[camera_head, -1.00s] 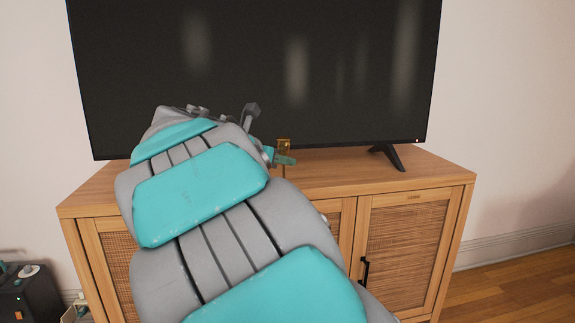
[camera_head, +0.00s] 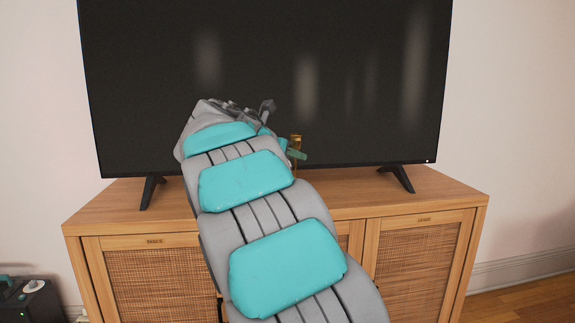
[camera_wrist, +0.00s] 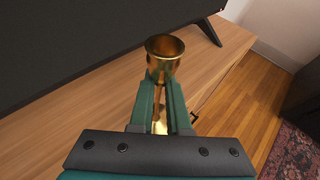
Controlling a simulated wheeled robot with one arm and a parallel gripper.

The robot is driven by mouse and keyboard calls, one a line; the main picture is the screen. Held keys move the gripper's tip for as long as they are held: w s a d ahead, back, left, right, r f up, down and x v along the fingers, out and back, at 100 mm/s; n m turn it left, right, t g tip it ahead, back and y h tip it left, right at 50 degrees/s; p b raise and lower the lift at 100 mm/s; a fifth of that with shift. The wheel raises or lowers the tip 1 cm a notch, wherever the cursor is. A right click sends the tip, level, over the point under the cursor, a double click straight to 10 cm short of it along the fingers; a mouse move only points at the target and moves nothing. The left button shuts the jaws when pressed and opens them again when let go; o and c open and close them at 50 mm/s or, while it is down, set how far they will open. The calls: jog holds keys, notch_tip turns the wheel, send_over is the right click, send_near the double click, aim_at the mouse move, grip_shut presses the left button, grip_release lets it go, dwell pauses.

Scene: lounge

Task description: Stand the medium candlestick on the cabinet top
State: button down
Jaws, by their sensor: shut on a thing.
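The medium candlestick (camera_wrist: 164,58) is brass-coloured, with a cup-shaped top and a thin stem. In the wrist view my gripper (camera_wrist: 161,92) is shut on its stem below the cup, and part of the base shows between the fingers. The cabinet top (camera_head: 439,187) is light wood. The candlestick is over it, close in front of the television. I cannot tell whether its base touches the wood.
A large black television (camera_head: 270,75) stands on the cabinet on two feet, the right foot (camera_head: 396,178) near the candlestick's side. The cabinet top to the right is bare. A dark low unit (camera_head: 30,302) with small things stands at lower left. A patterned rug (camera_wrist: 294,155) lies on the floor.

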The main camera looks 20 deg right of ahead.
jog(key=w+f, duration=0.3)
jog(key=w, duration=0.2)
jog(key=shift+w+d+f, duration=0.25)
jog(key=shift+w+f, duration=0.05)
jog(key=shift+f, duration=0.1)
dwell(0.3)
jog(key=c, duration=0.9)
grip_release()
jog(key=shift+f, duration=0.15)
jog(key=v, duration=1.2)
